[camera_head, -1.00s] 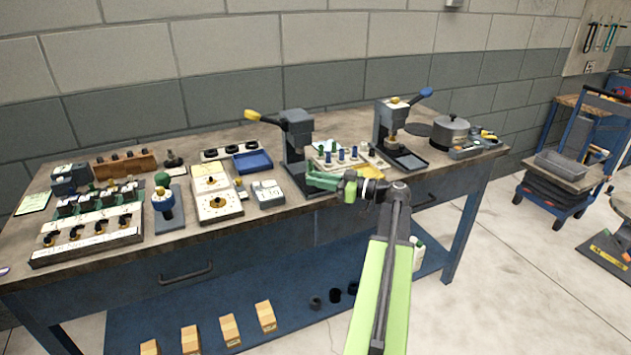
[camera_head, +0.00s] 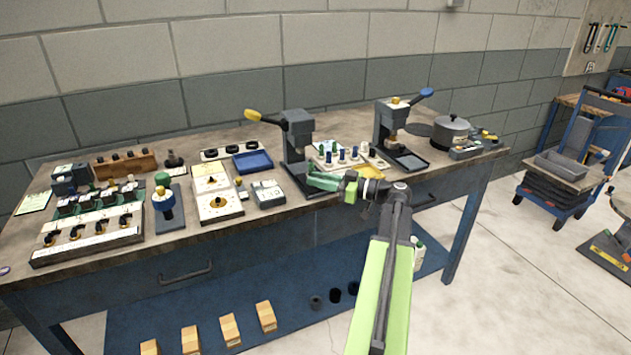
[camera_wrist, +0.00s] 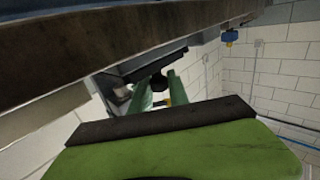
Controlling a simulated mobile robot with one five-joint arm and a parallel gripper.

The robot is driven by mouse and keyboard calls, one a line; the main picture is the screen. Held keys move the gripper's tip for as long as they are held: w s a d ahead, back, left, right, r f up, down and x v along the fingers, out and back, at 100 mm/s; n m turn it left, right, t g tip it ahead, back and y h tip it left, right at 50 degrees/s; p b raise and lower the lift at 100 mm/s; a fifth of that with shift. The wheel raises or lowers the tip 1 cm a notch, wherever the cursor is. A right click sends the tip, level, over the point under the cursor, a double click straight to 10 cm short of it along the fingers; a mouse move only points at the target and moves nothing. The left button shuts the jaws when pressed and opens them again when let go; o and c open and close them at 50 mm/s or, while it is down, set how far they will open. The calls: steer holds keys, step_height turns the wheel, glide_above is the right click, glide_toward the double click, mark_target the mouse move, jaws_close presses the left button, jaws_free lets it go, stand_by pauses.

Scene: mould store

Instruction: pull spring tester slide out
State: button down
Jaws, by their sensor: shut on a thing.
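The spring tester looks to be the grey lever press (camera_head: 299,130) with the yellow handle, standing upright on the bench. Its dark base (camera_head: 294,176) reaches toward the bench's front edge. My gripper (camera_head: 318,181) has green fingers and is at the front of this base. In the wrist view my gripper (camera_wrist: 165,92) is shut on a round black knob (camera_wrist: 158,82), which sits between the fingers below a dark flat slide (camera_wrist: 148,66). In the head view the fingers hide the knob and the slide's front.
A second press (camera_head: 393,125) with a blue handle stands to the right. A small grey box (camera_head: 268,193) and a white gauge panel (camera_head: 216,205) are to the left.

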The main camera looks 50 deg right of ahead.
steer(key=s, duration=0.1)
steer(key=s+a, duration=0.1)
steer(key=s, duration=0.1)
steer(key=c, duration=1.3)
jaws_free()
steer(key=shift+o, duration=0.2)
steer(key=shift+s+d, duration=0.1)
steer(key=shift+s, duration=0.1)
steer(key=v, duration=1.7)
